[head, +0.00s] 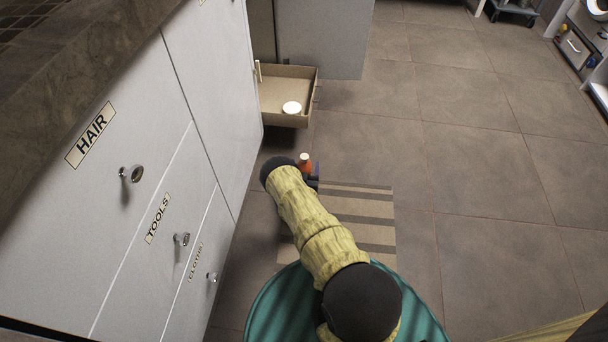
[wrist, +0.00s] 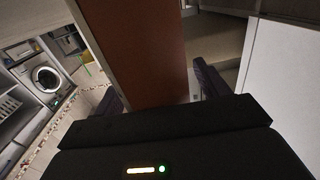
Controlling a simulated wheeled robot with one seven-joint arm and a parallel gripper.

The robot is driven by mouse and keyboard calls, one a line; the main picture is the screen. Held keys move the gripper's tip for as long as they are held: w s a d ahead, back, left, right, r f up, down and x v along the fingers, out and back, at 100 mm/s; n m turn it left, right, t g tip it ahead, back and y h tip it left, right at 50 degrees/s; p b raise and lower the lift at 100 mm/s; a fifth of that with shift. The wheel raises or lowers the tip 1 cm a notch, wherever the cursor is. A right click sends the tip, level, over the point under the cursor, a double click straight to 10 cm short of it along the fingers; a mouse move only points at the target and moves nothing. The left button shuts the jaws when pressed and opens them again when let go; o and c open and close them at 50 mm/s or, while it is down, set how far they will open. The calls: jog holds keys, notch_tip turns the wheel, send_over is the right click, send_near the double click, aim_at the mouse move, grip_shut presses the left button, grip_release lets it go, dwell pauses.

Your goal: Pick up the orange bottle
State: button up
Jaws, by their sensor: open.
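The orange bottle (head: 306,169) with a pale cap shows in the head view at the far end of my arm, its lower part hidden. In the wrist view, the bottle (wrist: 145,55) is a large orange-brown surface close to the camera, standing between the two dark fingers of my gripper (wrist: 160,92). My gripper (head: 313,181) is open in the head view, mostly hidden behind my wrist. Gaps show beside the bottle near the fingers; whether either finger touches it I cannot tell.
White cabinet fronts labelled HAIR, TOOLS and CLOTHS (head: 140,200) stand close on the left. An open drawer (head: 290,110) with a white round item (head: 292,108) juts out beyond the bottle. A striped mat (head: 365,208) lies below my arm. Tiled floor (head: 480,150) is clear to the right.

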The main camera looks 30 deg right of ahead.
dwell(0.3)
jog(key=c, duration=1.4)
notch_tip(320, 180, up, 10)
jog(key=p, duration=0.6)
